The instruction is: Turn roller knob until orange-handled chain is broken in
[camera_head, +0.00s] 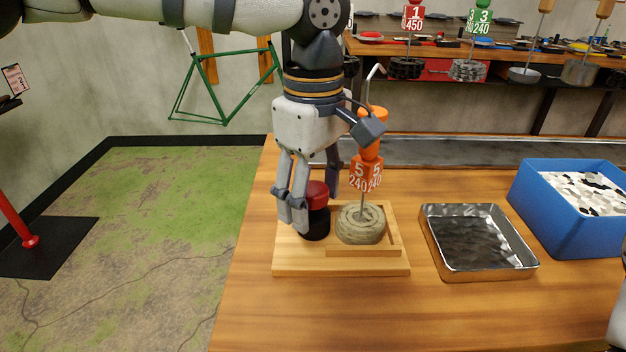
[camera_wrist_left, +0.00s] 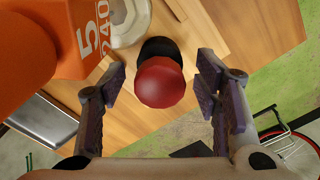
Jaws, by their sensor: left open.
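The roller knob (camera_head: 318,196) has a red top and black base and stands on the left part of a wooden board (camera_head: 340,268). My left gripper (camera_head: 311,206) is open, its fingers on either side of the knob. In the left wrist view the red knob (camera_wrist_left: 160,82) lies between the finger pads with gaps on both sides. The orange-handled chain (camera_head: 360,224) is a coiled, dull greyish-tan disc on the board, right of the knob. Its orange handle (camera_head: 371,148), marked 5 and 240, stands upright close beside my left gripper.
A shiny metal tray (camera_head: 431,250) sits right of the board, and a blue bin (camera_head: 570,230) with pale pieces stands farther right. Other tagged chains, such as red 1 (camera_head: 405,68) and green 3 (camera_head: 468,70), hang at the back. The table front is clear.

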